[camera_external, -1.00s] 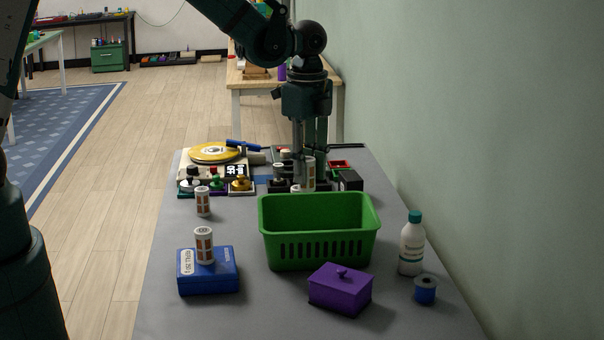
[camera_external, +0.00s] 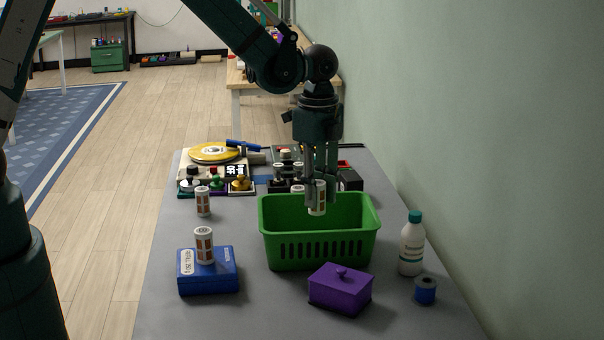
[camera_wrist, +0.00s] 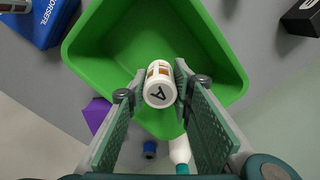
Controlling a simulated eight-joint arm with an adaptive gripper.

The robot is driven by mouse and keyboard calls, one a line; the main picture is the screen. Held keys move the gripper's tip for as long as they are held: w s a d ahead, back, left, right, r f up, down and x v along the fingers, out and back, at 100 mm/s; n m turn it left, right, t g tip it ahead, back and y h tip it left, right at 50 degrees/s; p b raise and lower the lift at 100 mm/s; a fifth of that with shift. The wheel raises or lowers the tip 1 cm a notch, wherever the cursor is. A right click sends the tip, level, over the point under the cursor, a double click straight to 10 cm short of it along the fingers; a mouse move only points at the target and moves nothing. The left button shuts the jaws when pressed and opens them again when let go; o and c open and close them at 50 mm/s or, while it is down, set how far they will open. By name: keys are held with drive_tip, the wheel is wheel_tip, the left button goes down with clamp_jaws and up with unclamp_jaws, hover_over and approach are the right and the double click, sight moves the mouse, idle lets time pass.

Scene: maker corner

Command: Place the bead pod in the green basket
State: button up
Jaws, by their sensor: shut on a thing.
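My gripper (camera_external: 318,192) is shut on a bead pod (camera_external: 318,203), a small white cylinder with brown windows. In the wrist view the held pod (camera_wrist: 159,84) shows a white cap with a dark letter A between the fingers (camera_wrist: 160,92). The green basket (camera_external: 318,248) stands in the middle of the table. The pod hangs over the basket's opening, its lower part at the far rim's height in the outside view. In the wrist view the basket (camera_wrist: 95,60) lies under the pod and its visible floor is bare.
Similar pods stand on the table (camera_external: 203,203) and on a blue box (camera_external: 209,281) at left. A purple lidded box (camera_external: 340,290), a white bottle (camera_external: 411,248) and a blue spool (camera_external: 426,291) stand in front and right. A cluttered board (camera_external: 215,171) lies behind.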

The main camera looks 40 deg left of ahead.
drive_tip(key=shift+f, duration=0.1)
drive_tip(key=shift+f+b, duration=0.4)
drive_tip(key=shift+f, duration=2.65)
drive_tip(key=shift+f+b, duration=0.3)
drive_tip(key=shift+f, duration=1.55)
drive_tip(key=shift+f, duration=0.15)
drive_tip(key=o, duration=0.9)
drive_tip(key=shift+r+p, duration=0.75)
drive_tip(key=shift+r, duration=5.4)
